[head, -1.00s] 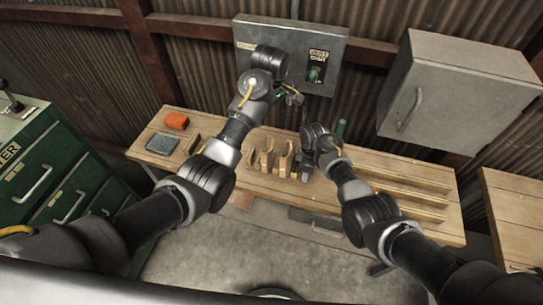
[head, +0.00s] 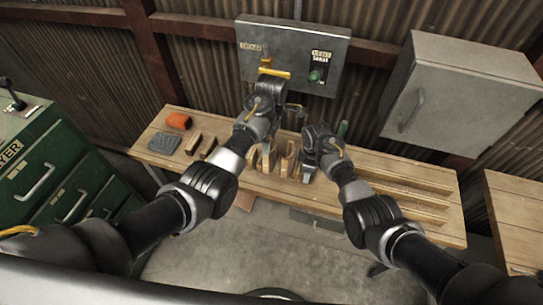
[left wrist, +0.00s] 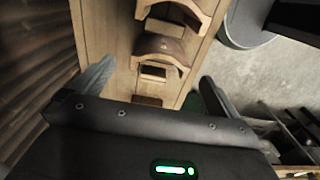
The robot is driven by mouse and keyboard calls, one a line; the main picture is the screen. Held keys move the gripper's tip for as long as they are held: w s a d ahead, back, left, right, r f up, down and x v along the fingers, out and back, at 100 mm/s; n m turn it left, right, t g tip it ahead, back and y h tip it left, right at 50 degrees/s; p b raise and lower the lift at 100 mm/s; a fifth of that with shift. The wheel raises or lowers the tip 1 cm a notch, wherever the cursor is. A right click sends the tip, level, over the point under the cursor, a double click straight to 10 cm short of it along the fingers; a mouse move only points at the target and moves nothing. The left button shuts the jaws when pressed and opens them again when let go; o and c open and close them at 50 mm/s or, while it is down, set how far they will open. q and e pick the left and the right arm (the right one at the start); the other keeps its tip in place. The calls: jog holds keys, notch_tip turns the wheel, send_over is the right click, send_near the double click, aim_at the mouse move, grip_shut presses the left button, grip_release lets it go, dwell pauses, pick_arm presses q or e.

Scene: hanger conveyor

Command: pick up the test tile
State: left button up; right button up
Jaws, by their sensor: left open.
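I cannot single out the test tile with certainty. Between and beyond my left fingers in the left wrist view are small wooden pieces (left wrist: 153,73) and curved wooden forms (left wrist: 160,47) on the bench. My left gripper (left wrist: 156,75) is open with nothing between its fingers. In the head view its arm reaches over the bench, and the gripper (head: 293,108) is partly hidden by its own wrist. My right gripper (head: 306,167) hangs low over the bench beside the upright wooden forms (head: 288,160); its fingers are too unclear to judge.
The wooden bench (head: 375,165) carries an orange item (head: 178,120), a grey pad (head: 163,143) and long wooden strips (head: 410,200). A grey control box (head: 320,75) and cabinet (head: 465,95) hang behind. Green drawers (head: 50,170) stand left.

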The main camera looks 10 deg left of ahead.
pick_arm(q)
notch_tip(320, 180, down, 6)
jog(key=shift+s+r, duration=0.1)
jog(key=shift+s, duration=0.05)
dwell(0.4)
jog(key=c, duration=1.4)
notch_tip(320, 180, up, 10)
send_over(271, 147)
jog(key=s, duration=0.4)
jog(key=shift+w+d, duration=0.2)
jog(key=shift+d, duration=0.05)
pick_arm(e)
jog(key=o, duration=1.1)
jog(key=shift+o, duration=0.2)
